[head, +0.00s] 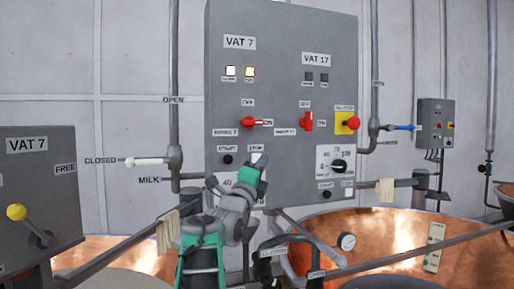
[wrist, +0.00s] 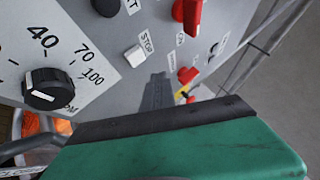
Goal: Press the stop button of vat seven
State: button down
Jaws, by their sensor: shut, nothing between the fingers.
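The grey control panel (head: 285,100) has a VAT 7 label (head: 239,42) over its left column and a VAT 17 label over its right column. In the wrist view, the white stop button (wrist: 135,56) sits beside its STOP label (wrist: 147,42). In the head view, the vat seven STOP label (head: 256,148) shows just above my gripper (head: 252,172), which hides the button area there. My gripper is shut and empty, close to the panel.
Near the stop button are the black start button (wrist: 106,6), a dial (wrist: 45,88) and red switches (wrist: 188,74). A yellow-backed emergency knob (head: 347,123) is at right. Pipes, a VAT 7 lever box (head: 38,185) and copper vats (head: 390,235) surround the panel.

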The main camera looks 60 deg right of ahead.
aim_at(256, 158)
jog(key=shift+w+d, duration=0.95)
jog(key=shift+d, duration=0.05)
jog(key=shift+w+b, duration=0.1)
jog(key=shift+b, duration=0.3)
dwell(0.9)
jog(key=shift+w+d, duration=0.2)
jog(key=shift+d, duration=0.05)
jog(key=shift+w+d, duration=0.35)
dwell(0.8)
jog(key=shift+s+a+f+b, duration=0.1)
jog(key=shift+b, duration=0.45)
jog(key=shift+s+a+b, duration=0.5)
jog(key=shift+a+b, duration=0.05)
jog(key=shift+b, duration=0.4)
